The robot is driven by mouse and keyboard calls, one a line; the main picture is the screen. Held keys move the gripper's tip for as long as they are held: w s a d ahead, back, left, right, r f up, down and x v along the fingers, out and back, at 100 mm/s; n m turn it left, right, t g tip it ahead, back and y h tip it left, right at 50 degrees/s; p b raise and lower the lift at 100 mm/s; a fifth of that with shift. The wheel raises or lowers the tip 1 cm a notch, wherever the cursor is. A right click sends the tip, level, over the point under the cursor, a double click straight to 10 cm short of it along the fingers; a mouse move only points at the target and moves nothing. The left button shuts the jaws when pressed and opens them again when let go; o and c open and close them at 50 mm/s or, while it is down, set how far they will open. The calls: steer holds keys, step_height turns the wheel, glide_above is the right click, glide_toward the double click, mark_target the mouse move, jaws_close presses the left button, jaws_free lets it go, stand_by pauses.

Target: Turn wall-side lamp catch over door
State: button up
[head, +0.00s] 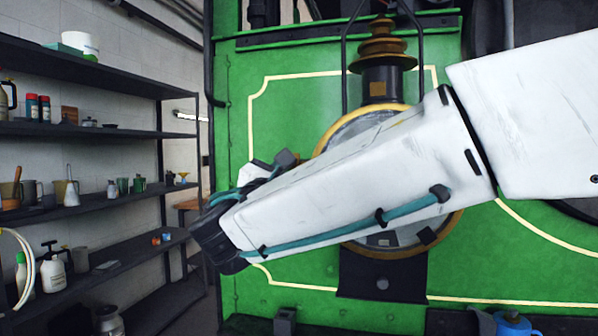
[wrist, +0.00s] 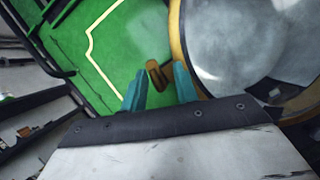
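The round lamp has a brass rim (head: 322,146) and stands in front of the green panel, with my arm across much of it. In the wrist view its glass door (wrist: 240,50) fills the upper right, edged by the brass rim (wrist: 177,35). A small brown-brass catch (wrist: 157,75) shows just left of that rim, tilted. My gripper (wrist: 160,76) is open, with one teal finger on each side of the catch in the picture. Contact or depth between them cannot be told.
Green panel (head: 285,105) lies behind the lamp. Dark shelves (head: 80,130) with bottles, mugs and cans stand along the left wall. A dark pipe (head: 209,60) runs up the panel's left edge. A blue can (head: 513,324) is at the bottom right.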

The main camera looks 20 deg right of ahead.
steer(key=shift+a+f, duration=0.1)
steer(key=shift+a, duration=0.05)
steer(key=v, duration=0.7)
steer(key=shift+s, duration=0.3)
steer(key=shift+a+f, duration=0.1)
